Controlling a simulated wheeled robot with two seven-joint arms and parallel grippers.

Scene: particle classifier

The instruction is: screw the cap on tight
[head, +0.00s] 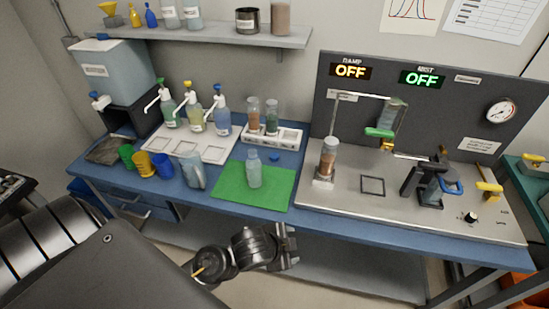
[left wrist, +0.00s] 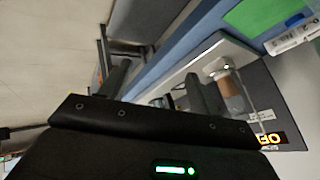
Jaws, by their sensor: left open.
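A clear bluish bottle (head: 254,170) stands upright and looks uncapped on the green mat (head: 226,188). A small blue cap (head: 274,157) lies to its right, near the mat's back edge. My left gripper (head: 288,247) is in front of the table's front edge, apart from bottle and cap. In the left wrist view its two fingers (left wrist: 155,88) are spread with nothing between them. My right gripper is in neither view.
A rack (head: 288,138) with filled bottles stands behind the mat. Pump bottles (head: 194,110) and coloured cups (head: 162,166) are at the left. At the right, a metal platform (head: 330,204) carries a brown-filled container (head: 328,157) and a clamp (head: 432,180). The mat's front is clear.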

